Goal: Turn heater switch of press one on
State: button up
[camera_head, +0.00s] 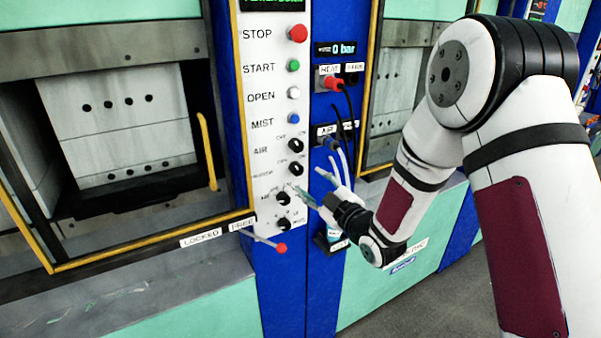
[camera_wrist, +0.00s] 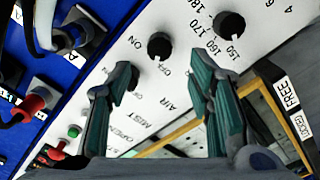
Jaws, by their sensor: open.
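A white control panel (camera_head: 262,90) fills the middle of the head view. Below its buttons are black knobs: the AIR knob (camera_head: 295,145), another small switch knob (camera_head: 295,168), a numbered dial knob (camera_head: 283,198) and a bottom knob (camera_head: 283,224). I cannot read which is the heater switch. My gripper (camera_head: 308,182) is open in front of the lower panel, its fingers pointing towards the knobs. In the wrist view an ON/OFF knob (camera_wrist: 160,46) shows between and beyond the open fingers (camera_wrist: 163,88); the numbered dial (camera_wrist: 229,25) is above the right finger. Nothing is gripped.
A red-tipped lever (camera_head: 281,248) sticks out below the panel. Right of the panel, a blue column (camera_head: 325,110) carries plugs, cables and a 0 bar display (camera_head: 343,48). The open press chamber (camera_head: 125,120) with its yellow frame is at left.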

aim_at(299, 171)
jog(key=x, duration=0.7)
jog(key=shift+w, duration=0.1)
jog(key=shift+c, duration=0.2)
grip_shut()
